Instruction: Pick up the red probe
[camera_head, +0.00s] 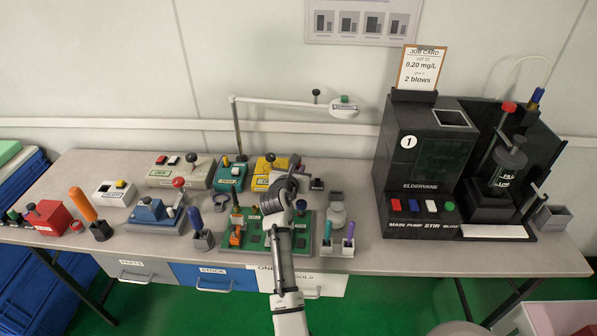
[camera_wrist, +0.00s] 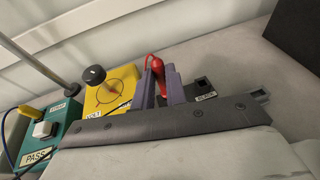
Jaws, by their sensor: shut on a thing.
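The red probe (camera_wrist: 159,72) stands between the two purple-grey fingers of my gripper (camera_wrist: 161,88) in the wrist view. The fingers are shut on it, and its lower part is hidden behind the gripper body. A thin red curve, perhaps its lead, shows beside its top. In the head view my gripper (camera_head: 280,186) is over the middle of the bench, in front of the yellow tester (camera_head: 262,180). The arm hides the probe there. The yellow tester, with a black knob, is left of the fingers in the wrist view (camera_wrist: 104,101).
A small dark labelled holder (camera_wrist: 205,93) is just right of the fingers. A teal tester (camera_head: 231,178) is left of the yellow one. A green board (camera_head: 257,241) lies under my arm. The black machine (camera_head: 400,150) stands to the right. A lamp arm (camera_head: 280,102) crosses behind.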

